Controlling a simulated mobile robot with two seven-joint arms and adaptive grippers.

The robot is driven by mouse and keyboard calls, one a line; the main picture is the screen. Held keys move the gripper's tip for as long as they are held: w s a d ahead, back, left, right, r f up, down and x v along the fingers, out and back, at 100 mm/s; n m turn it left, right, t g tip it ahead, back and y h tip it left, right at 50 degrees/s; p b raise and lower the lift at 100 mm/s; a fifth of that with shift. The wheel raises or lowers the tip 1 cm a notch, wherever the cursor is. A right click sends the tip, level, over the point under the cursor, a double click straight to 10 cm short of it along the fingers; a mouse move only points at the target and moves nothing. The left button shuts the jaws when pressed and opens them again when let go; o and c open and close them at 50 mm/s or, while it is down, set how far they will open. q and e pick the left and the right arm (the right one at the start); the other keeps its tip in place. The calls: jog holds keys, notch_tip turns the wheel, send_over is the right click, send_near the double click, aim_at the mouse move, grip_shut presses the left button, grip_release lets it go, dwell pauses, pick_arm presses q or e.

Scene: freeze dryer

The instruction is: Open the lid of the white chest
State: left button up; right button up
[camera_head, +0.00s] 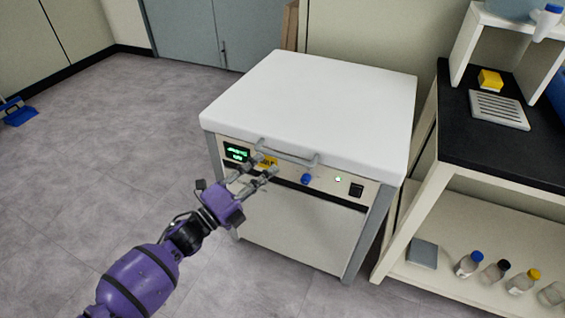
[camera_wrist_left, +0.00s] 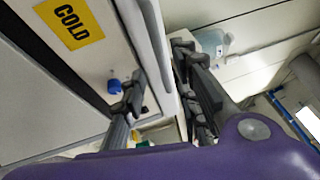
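The white chest (camera_head: 300,225) stands on the floor with its thick white lid (camera_head: 315,95) down flat on top. A grey bar handle (camera_head: 288,155) runs along the lid's front edge. My left gripper (camera_head: 265,166) is at the front panel, just below the handle's left end. Its two fingers are apart with nothing gripped. In the left wrist view the open fingers (camera_wrist_left: 162,98) stand either side of a pale grey bar (camera_wrist_left: 152,40), which looks like the handle; I cannot tell whether they touch it. My right gripper is not in view.
The front panel has a green display (camera_head: 236,152), a yellow COLD label (camera_wrist_left: 70,22), a blue knob (camera_head: 306,179) and a black switch (camera_head: 356,190). A black-topped bench (camera_head: 465,150) stands close on the right, with several bottles on its lower shelf.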

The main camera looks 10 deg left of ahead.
aim_at(282, 156)
pick_arm(q)
jog(key=x, duration=0.7)
jog(key=shift+r, duration=0.1)
jog(key=shift+c, duration=0.4)
grip_shut()
